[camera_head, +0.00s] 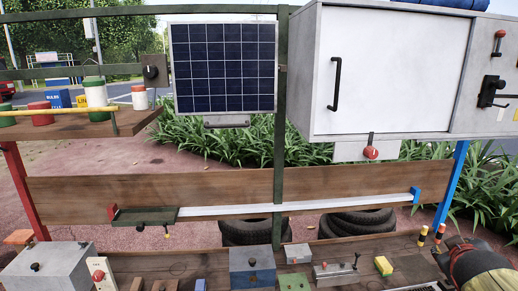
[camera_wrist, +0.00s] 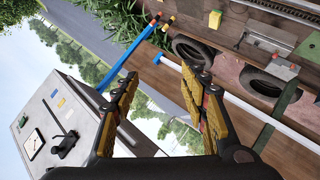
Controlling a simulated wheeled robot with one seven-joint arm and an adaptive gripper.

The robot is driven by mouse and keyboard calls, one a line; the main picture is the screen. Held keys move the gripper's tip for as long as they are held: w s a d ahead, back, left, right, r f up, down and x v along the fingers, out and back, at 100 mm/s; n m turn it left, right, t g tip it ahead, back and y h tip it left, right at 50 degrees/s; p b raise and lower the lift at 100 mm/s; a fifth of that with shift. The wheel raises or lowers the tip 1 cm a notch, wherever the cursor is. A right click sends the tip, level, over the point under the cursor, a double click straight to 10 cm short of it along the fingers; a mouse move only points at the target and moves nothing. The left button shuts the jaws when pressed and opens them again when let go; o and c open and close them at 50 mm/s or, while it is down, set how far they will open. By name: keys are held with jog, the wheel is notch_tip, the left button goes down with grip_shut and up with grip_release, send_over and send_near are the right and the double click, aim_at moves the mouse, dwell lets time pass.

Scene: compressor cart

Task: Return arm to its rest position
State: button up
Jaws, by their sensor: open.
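My gripper (camera_wrist: 168,85) shows in the wrist view with its two yellow-padded fingers spread apart. It is open, and nothing is between the fingers. Past the fingers are the blue post (camera_wrist: 128,70) and the white rail (camera_wrist: 240,102). In the head view, part of my arm (camera_head: 478,265) shows at the lower right corner, beside the lower shelf. The fingers are not visible in the head view.
A white cabinet (camera_head: 392,70) with a black handle stands at the upper right. A solar panel (camera_head: 224,68) hangs at the centre. The lower shelf (camera_head: 215,264) holds boxes and a yellow-green block (camera_head: 383,265). A blue post (camera_head: 450,185) stands near my arm. Tyres (camera_head: 357,222) lie behind.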

jog(key=s+a+f+m+g+y, duration=0.25)
jog(key=s+a+f, duration=0.35)
jog(key=a, duration=0.3)
jog(key=s+a+f+m+g+y, duration=0.1)
jog(key=s+a+f+g+y, duration=0.15)
jog(key=s+a+f, duration=0.5)
jog(key=s+a+r+n+t+y, duration=0.1)
jog(key=a+r+n+y, duration=0.1)
jog(key=a, duration=1.2)
jog(key=shift+s+r+y, duration=0.15)
jog(key=shift+r+y, duration=0.3)
jog(key=shift+y, duration=0.05)
jog(key=shift+a+n, duration=0.1)
jog(key=shift+n, duration=0.15)
